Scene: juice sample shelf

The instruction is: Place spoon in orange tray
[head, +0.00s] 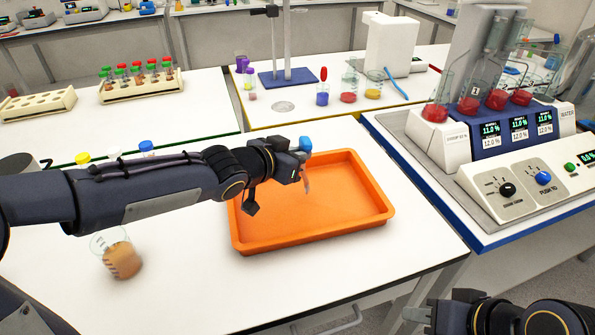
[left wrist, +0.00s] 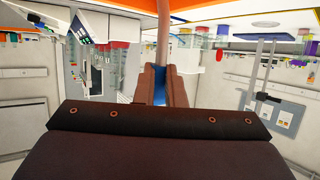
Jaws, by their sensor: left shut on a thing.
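The orange tray (head: 350,215) lies on the white table in the middle of the head view, with bare floor showing. My left gripper (head: 302,168) is over the tray's back left part and is shut on the spoon. The spoon's blue handle end (head: 305,144) sticks up above the fingers, and its thin stem (head: 307,186) hangs down over the tray. In the left wrist view the stem (left wrist: 163,35) runs from between the fingertips (left wrist: 160,75) towards the orange tray edge (left wrist: 200,4). I cannot tell whether its tip touches the tray. My right gripper (head: 418,314) is at the bottom right, partly visible.
A beaker of orange-brown liquid (head: 122,260) stands left of the tray, below my left arm. A dispensing machine (head: 500,150) stands on the right. Tube racks (head: 140,85) and several small beakers (head: 348,92) stand behind. The table in front of the tray is clear.

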